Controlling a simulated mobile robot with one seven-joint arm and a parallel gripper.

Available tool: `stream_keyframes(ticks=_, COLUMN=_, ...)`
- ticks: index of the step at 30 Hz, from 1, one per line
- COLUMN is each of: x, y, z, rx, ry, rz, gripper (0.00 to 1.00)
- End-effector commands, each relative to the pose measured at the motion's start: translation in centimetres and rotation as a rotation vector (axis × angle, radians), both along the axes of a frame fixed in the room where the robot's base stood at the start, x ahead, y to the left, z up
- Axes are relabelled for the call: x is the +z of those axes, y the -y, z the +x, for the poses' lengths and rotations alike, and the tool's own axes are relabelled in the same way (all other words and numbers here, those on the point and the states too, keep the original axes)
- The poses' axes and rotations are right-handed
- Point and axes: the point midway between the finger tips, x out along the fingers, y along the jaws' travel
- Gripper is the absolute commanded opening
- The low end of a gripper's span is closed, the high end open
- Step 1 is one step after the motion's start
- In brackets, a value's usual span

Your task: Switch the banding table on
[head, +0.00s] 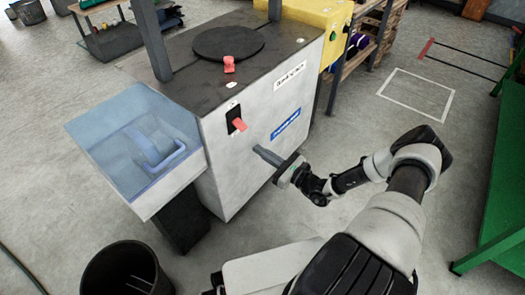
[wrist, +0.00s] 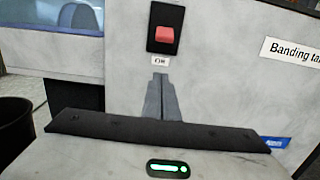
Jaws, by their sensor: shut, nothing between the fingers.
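The banding table (head: 215,165) is a grey cabinet with a dark top and a black round plate (head: 229,42). On its front face a red switch lever (head: 239,125) sits in a black plate. In the wrist view the red switch lever (wrist: 164,34) stands out in the lower half of its black plate, above a small label too small to read surely. A red knob (head: 229,64) stands on the top. My gripper (head: 257,151) is shut and empty, pointing at the front face below and right of the lever. Its fingertips (wrist: 160,78) show just below the label; contact cannot be told.
A blue-tinted clear box (head: 140,135) juts from the table's left side, above a black bin (head: 125,272). A yellow box (head: 318,22) stands behind. A green bench (head: 505,170) is at the right. The floor between is clear.

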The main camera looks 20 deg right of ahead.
Motion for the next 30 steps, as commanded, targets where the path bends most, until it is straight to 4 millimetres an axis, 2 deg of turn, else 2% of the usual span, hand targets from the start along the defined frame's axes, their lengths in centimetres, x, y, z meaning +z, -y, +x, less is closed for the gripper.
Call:
stream_keyframes(ticks=10, x=0.4, y=-4.5, z=6.0, rx=0.004, ry=0.002, rz=0.0, gripper=0.0)
stream_keyframes(ticks=12, x=2.0, y=-3.7, z=5.3, rx=0.0, ry=0.002, rz=-0.002, gripper=0.0)
stream_keyframes(ticks=18, x=3.8, y=-3.3, z=4.6, rx=0.001, ry=0.0, rz=-0.002, gripper=0.0)
stream_keyframes(ticks=30, x=4.2, y=-3.2, z=4.4, rx=0.001, ry=-0.001, rz=-0.001, gripper=0.0)
